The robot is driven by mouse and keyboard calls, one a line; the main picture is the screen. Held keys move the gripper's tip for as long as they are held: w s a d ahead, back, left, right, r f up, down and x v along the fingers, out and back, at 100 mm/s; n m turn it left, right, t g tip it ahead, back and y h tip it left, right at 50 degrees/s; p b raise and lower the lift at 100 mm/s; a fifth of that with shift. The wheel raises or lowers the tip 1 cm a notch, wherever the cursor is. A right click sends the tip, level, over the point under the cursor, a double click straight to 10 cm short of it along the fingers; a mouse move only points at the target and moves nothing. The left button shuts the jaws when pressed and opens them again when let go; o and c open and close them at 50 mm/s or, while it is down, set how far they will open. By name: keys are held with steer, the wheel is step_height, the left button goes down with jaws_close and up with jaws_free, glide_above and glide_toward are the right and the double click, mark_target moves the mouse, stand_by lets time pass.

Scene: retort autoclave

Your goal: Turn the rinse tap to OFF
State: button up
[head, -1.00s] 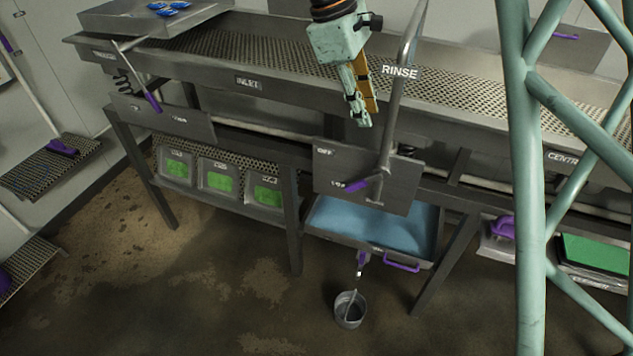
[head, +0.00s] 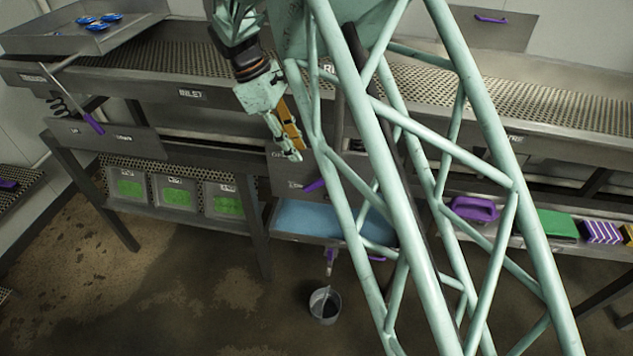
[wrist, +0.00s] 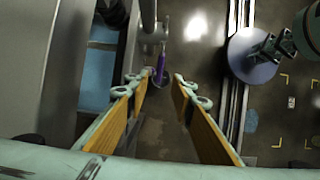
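The rinse tap has a purple handle (head: 315,185), low on a grey panel (head: 285,172) in the head view. An OFF label shows at the panel's upper left, partly covered by my gripper. The handle points down-left, near the lower label, which I cannot read. My gripper (head: 293,155) hangs in front of the panel, above and left of the handle. In the wrist view my gripper (wrist: 168,84) is open and empty. The purple handle (wrist: 162,62) shows beyond the fingertips, between them and nearer the left one. I cannot tell whether they touch.
My green lattice structure hides much of the tap's pipe and sign. A blue basin (head: 305,218) is below the panel, with a bucket (head: 324,304) on the floor. Another purple-handled lever (head: 93,122) is at left. A perforated conveyor (head: 150,62) runs behind.

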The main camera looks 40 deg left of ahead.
mark_target(313, 182)
steer(key=shift+a+f, duration=0.1)
steer(key=shift+f, duration=0.15)
steer(key=shift+f, duration=0.1)
stand_by(0.3)
steer(key=shift+b+x, duration=0.3)
steer(key=shift+x, duration=6.55)
steer(key=shift+c, duration=0.7)
jaws_close()
